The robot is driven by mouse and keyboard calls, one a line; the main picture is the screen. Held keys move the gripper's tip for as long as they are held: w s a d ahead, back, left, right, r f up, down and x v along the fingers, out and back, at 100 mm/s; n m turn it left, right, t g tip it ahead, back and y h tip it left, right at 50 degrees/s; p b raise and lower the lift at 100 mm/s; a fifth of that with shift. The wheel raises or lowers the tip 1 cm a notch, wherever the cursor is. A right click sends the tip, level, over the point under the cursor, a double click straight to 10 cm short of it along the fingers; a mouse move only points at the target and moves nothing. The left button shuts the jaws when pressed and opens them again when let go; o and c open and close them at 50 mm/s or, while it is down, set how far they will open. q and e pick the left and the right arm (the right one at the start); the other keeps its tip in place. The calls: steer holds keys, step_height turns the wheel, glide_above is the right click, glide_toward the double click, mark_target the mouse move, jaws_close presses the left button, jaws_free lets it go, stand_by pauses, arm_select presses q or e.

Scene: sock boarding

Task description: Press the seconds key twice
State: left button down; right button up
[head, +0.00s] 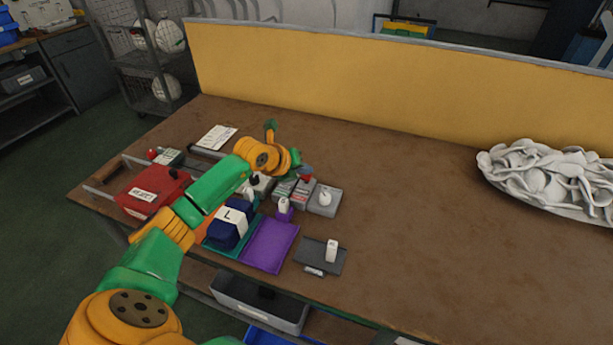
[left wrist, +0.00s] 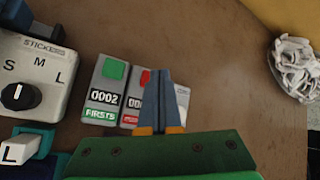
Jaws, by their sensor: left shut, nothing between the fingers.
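Two counters stand side by side. The left one, labelled FIRSTS (left wrist: 101,98), has a green key (left wrist: 115,70) and reads 0002. The other counter (left wrist: 131,101) has a red key (left wrist: 146,76) and a red label too covered to read; its display is partly hidden by my fingers. My left gripper (left wrist: 160,72) is shut and empty, its fingers overlapping the red key's right side in the left wrist view. In the head view the left gripper (head: 306,170) is over the counters near the red key (head: 307,179). I cannot tell whether it touches. My right gripper is out of view.
A sticker box (left wrist: 40,70) with S, M, L and a black knob stands left of the counters. A grey box (head: 326,209) with a white knob is to their right. Purple tray (head: 268,246), red box (head: 150,188) and sock pile (head: 550,178) lie around. Table centre is clear.

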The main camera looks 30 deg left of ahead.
arm_select(q)
steer(key=shift+f+b, duration=0.6)
steer(key=shift+f, duration=0.1)
stand_by(0.6)
steer(key=shift+r, duration=0.1)
steer(key=shift+r+p, duration=1)
steer(key=shift+r, duration=0.05)
step_height(320, 180, up, 5)
steer(key=p, duration=0.4)
stand_by(2.2)
